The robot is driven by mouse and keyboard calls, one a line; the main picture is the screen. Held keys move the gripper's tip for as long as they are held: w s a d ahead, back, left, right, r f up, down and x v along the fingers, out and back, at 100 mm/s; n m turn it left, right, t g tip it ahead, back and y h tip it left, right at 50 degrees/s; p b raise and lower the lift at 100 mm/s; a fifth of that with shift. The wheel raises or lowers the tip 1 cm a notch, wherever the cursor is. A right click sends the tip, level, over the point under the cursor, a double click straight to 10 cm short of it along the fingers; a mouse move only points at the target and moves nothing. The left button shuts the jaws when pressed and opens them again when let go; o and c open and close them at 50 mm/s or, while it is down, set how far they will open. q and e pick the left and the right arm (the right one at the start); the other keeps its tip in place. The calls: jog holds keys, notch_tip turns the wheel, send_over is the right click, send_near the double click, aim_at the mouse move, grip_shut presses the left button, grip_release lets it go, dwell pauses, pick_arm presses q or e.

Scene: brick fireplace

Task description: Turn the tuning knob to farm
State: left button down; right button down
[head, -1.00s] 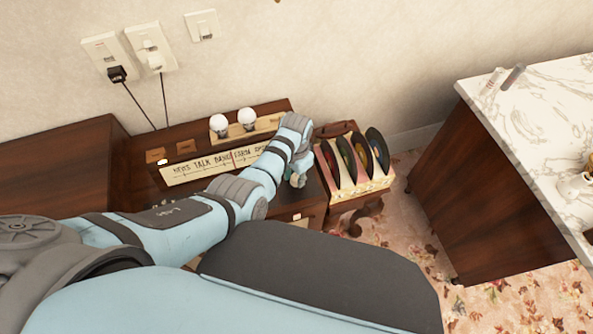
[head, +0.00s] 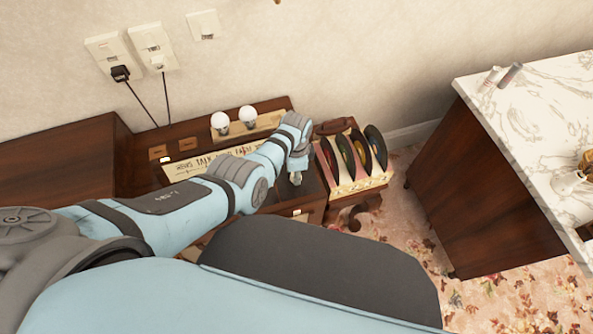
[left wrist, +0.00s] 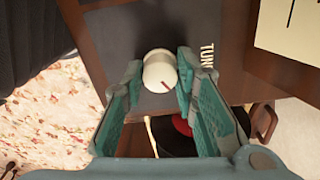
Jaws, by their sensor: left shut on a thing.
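The cream tuning knob (left wrist: 158,70) has a dark red line on its face and sits on a dark panel marked "TUN…" in the left wrist view. My left gripper (left wrist: 160,82) is shut on the knob, one teal finger on each side. In the head view the left gripper (head: 295,177) is at the right part of the radio's front, and the knob is hidden there. The pale dial strip (head: 190,164) carries station words, among them what looks like FARM. My arm covers its right part, and I cannot make out the pointer's place. My right gripper is not in view.
A rack of several records (head: 362,180) stands close to the right of the radio. Two white bulbs (head: 234,119) stand behind the dial. Plugged cords (head: 143,103) hang from the wall at left. A marble-topped cabinet (head: 530,115) stands farther right, with carpet between.

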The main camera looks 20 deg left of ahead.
pick_arm(q)
jog(key=shift+w+r, duration=0.1)
jog(key=c, duration=1.3)
grip_release()
notch_tip(320, 180, up, 12)
jog(key=shift+f, duration=0.1)
